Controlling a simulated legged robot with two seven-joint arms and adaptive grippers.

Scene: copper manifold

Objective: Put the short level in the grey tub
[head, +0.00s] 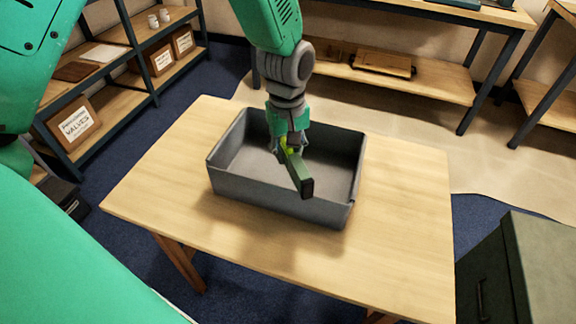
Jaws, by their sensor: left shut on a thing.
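The short level (299,176) is a dark green bar with a bright yellow-green spot near its far end. My left gripper (291,148) is shut on it near that end, and the bar's other end points toward the front. The grey tub (270,201) is an open rectangular box on the wooden table. The gripper and the level are over the tub's opening. The level's near end overlaps the tub's front wall in the picture; I cannot tell its exact height. The tub's visible floor looks empty. My right gripper is not in view.
The wooden table (408,219) is bare around the tub. A shelf (115,93) with labelled boxes stands at the left. A workbench (400,76) is behind, and a dark green cabinet (535,262) stands at the right front.

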